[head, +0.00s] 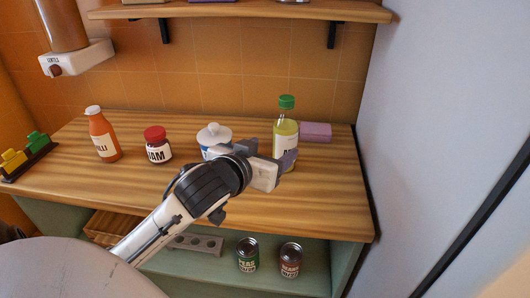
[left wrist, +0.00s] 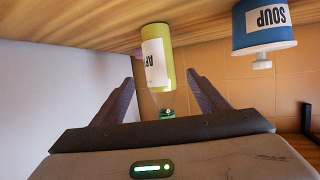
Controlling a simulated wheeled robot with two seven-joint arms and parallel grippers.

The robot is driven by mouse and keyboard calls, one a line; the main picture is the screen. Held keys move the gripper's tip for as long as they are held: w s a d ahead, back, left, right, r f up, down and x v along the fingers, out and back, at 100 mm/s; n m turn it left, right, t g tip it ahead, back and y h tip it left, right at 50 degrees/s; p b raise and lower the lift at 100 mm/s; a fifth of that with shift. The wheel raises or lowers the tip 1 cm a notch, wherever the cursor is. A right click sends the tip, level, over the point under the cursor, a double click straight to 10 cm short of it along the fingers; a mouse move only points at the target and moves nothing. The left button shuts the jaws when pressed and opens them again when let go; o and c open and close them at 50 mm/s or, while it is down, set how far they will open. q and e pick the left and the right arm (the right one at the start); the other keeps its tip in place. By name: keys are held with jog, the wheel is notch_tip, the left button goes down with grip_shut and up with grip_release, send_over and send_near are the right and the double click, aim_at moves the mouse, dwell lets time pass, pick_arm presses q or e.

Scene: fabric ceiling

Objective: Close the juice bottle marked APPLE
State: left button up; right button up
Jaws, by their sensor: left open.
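The juice bottle (head: 284,133) stands upright at the back right of the wooden counter. It holds yellow-green juice and has a green cap (head: 287,101) at its top; I cannot tell how tightly the cap sits. Its label is partly hidden by my left gripper (head: 272,158), which is in front of it. In the left wrist view, which is upside down, the bottle (left wrist: 157,60) shows letters "AP", and the green cap (left wrist: 167,112) appears between the fingers. My left gripper (left wrist: 161,80) is open there, with its fingers either side of the bottle's line. My right gripper is not in view.
A soup pot (head: 214,133) with a white lid stands left of the bottle, partly behind my arm. A jam jar (head: 157,147) and a chilli bottle (head: 103,136) stand further left. A purple block (head: 316,132) lies right of the bottle. Cans (head: 247,256) stand on the lower shelf.

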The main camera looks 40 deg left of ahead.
pick_arm(q)
jog(key=v, duration=0.2)
jog(key=shift+s+r, duration=0.15)
jog(key=shift+s, duration=0.25)
dwell(0.3)
